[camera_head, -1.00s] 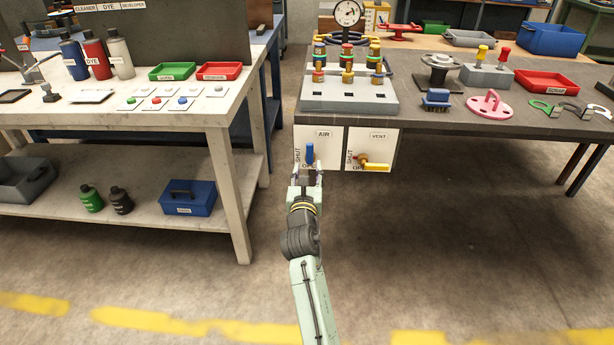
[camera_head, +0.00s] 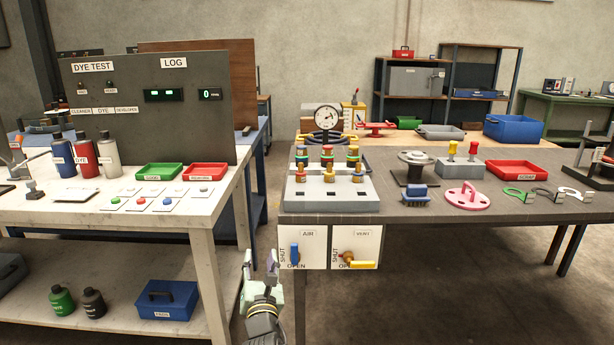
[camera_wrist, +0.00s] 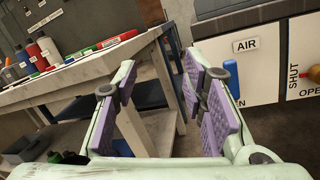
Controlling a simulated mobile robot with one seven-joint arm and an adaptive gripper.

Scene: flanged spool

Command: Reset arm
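My gripper (camera_head: 272,272) is low in front of the gap between the two benches, left of the AIR valve panel (camera_head: 316,235). In the wrist view my gripper (camera_wrist: 160,80) has its purple-padded fingers apart with nothing between them. The blue AIR lever (camera_head: 295,252) stands upright on its panel; it also shows just right of the fingers in the wrist view (camera_wrist: 232,78). My gripper is apart from it. The yellow VENT lever (camera_head: 362,265) lies horizontal, pointing right.
The white bench (camera_head: 120,226) with bottles and trays is on the left. The dark bench (camera_head: 450,209) on the right holds a grey valve block (camera_head: 328,194), a flanged spool (camera_head: 416,165) and a pink flange (camera_head: 467,197). Open floor lies in front of the right bench.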

